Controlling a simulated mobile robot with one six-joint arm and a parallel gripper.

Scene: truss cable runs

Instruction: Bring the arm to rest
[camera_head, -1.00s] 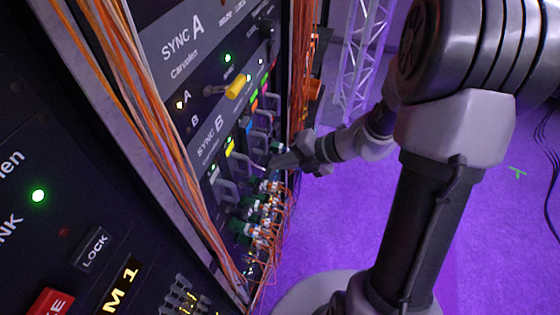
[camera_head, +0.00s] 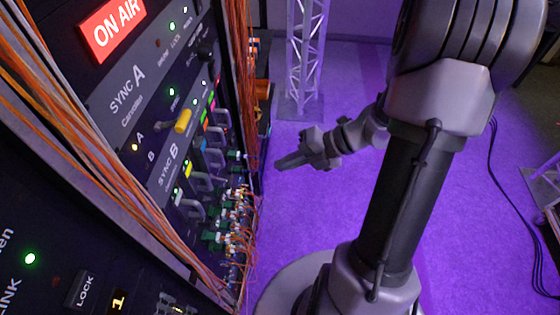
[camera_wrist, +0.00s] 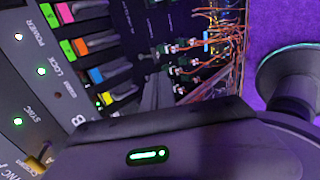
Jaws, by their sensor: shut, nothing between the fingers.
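My gripper (camera_head: 280,164) is shut and empty in the head view. It hangs in the air over the purple floor, to the right of the rack and pointing left towards it, with a gap between the fingertips and the rack's edge. In the wrist view the dark finger tips (camera_wrist: 157,92) appear together in front of the rack panel. My arm reaches from the upper right of the head view, with the forearm bent towards the rack.
The equipment rack (camera_head: 120,75) fills the left, with a yellow knob (camera_head: 184,120), grey handles, coloured tabs and green connectors (camera_head: 212,238) with orange cables. A lattice truss (camera_head: 304,60) stands behind. Open purple floor (camera_head: 310,215) lies beside the rack. Black cables (camera_head: 495,200) lie at right.

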